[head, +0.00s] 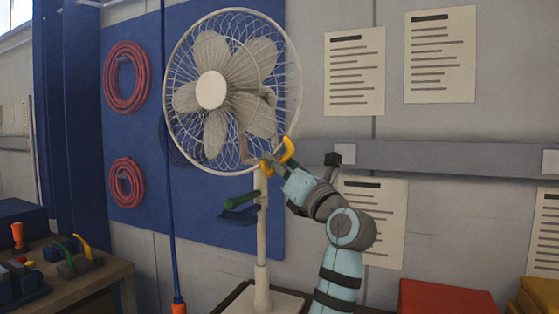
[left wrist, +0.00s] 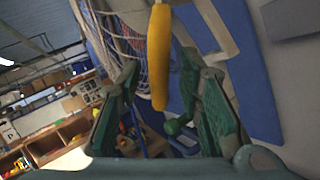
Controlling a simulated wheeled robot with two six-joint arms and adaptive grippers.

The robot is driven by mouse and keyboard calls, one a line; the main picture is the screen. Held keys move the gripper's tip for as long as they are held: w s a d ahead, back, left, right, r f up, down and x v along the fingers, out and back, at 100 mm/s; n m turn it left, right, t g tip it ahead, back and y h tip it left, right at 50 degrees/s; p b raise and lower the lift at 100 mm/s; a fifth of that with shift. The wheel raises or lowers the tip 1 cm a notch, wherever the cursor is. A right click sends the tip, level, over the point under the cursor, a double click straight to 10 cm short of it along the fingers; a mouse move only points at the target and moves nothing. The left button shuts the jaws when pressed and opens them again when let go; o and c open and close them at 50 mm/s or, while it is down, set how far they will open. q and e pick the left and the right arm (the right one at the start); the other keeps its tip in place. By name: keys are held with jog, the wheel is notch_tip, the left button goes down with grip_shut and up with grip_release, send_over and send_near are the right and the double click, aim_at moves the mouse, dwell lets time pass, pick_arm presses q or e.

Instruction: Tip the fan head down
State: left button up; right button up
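A white pedestal fan (head: 215,90) stands upright in the head view, its caged head facing left and toward me. A yellow handle (head: 288,148) sits at the lower right of the cage, and a dark green knob (head: 242,200) sticks out from the pole. My left gripper (head: 272,165) is at the yellow handle, just behind the cage. In the left wrist view its two green-padded fingers (left wrist: 160,85) are apart, with the yellow handle (left wrist: 160,55) between them. I cannot tell whether they touch it. My right gripper is not in view.
A blue board (head: 130,190) with red hose coils (head: 125,100) hangs behind the fan. A workbench (head: 95,280) with tools stands at the lower left. A grey rail (head: 440,160) crosses the wall. A red box (head: 445,297) is at the lower right.

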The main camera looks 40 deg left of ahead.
pick_arm(q)
grip_shut()
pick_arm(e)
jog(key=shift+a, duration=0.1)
